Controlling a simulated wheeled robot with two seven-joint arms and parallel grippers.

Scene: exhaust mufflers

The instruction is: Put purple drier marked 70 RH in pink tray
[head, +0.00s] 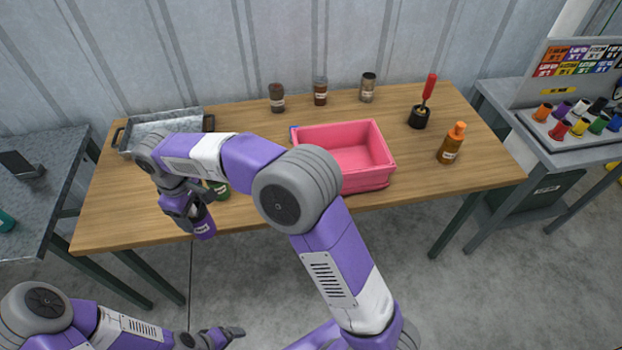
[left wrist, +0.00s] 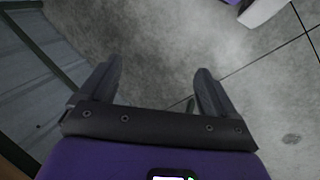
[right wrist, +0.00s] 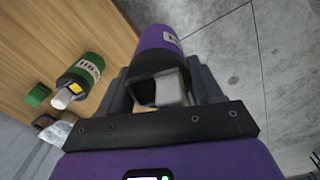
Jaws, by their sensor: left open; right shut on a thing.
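My right gripper (head: 183,212) is shut on the purple drier (head: 204,226), a purple cylinder with a white label. It holds the drier at the table's front edge, left of the pink tray. In the right wrist view the purple drier (right wrist: 158,42) sits between the fingers, with its label only partly seen and unreadable. The pink tray (head: 383,178) stands on the middle of the table and its visible inside is empty. My left gripper (head: 215,339) is low in front of the table. In the left wrist view the left gripper (left wrist: 158,88) is open and empty over the floor.
A green drier (right wrist: 90,70) is beside the held one. Several brown jars (head: 277,98) stand along the back. An orange-capped bottle (head: 451,144) and a black pot with a red-handled tool (head: 419,117) are right of the tray. A grey metal tray (head: 165,121) is at the left.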

